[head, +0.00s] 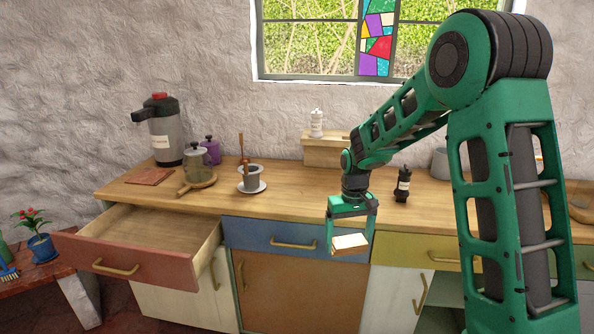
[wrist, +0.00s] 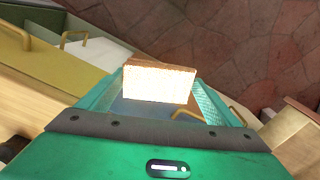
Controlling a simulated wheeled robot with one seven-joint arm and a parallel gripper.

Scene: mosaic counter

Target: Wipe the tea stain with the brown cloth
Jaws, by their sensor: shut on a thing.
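My gripper (head: 350,251) is in front of the counter's front edge, by the blue drawer. It is shut on a cream-and-brown block (head: 350,241), which looks more like a sponge than a cloth. The block also shows between the fingers in the wrist view (wrist: 158,85), cream face toward the camera. A flat reddish-brown piece (head: 150,176), possibly the brown cloth, lies on the counter at the left, well away from my gripper. I cannot make out a tea stain in either view.
The red-fronted drawer (head: 117,262) stands open and looks empty. On the wooden counter (head: 300,196) are a flask (head: 164,135), a glass pot on a board (head: 197,165), a cup on a saucer (head: 249,176) and a black grinder (head: 402,185). The counter between cup and grinder is clear.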

